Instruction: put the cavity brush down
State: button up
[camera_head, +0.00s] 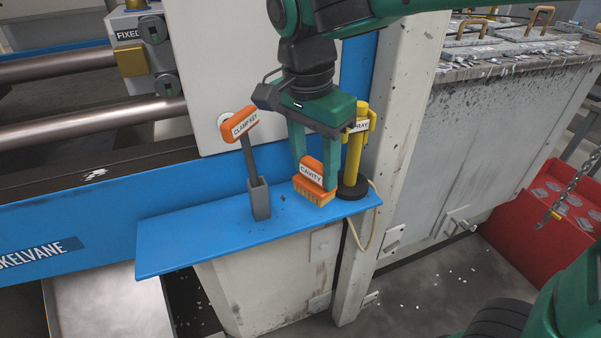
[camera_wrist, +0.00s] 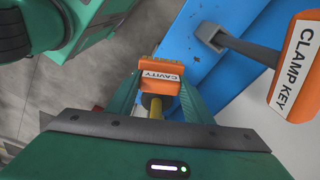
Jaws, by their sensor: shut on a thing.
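The cavity brush (camera_head: 318,182) has an orange body with a white "CAVITY" label and tan bristles pointing down. My gripper (camera_head: 315,175) is shut on it, one finger on each side. The brush is at the right part of the blue shelf (camera_head: 200,243), its bristles at or just above the surface; I cannot tell if they touch. In the wrist view the brush (camera_wrist: 160,76) shows between my two green fingers, over the shelf's edge region (camera_wrist: 205,75).
The orange clamp key (camera_head: 240,126) stands tilted in a grey holder (camera_head: 259,199) to the left. A yellow spray tool (camera_head: 355,145) stands in a dark round base close to the right of the brush. The shelf's left and front parts are clear.

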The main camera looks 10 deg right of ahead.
jog(key=w+a, duration=0.2)
jog(key=w, duration=0.4)
jog(key=shift+s+d+f, duration=0.1)
jog(key=shift+f, duration=1.55)
jog(key=shift+s+d+f, duration=0.1)
jog(key=shift+f, duration=1.55)
jog(key=shift+w+f, duration=0.2)
jog(key=shift+w, duration=0.05)
jog(key=shift+f, duration=0.15)
jog(key=o, duration=1.2)
jog(key=shift+a, duration=0.1)
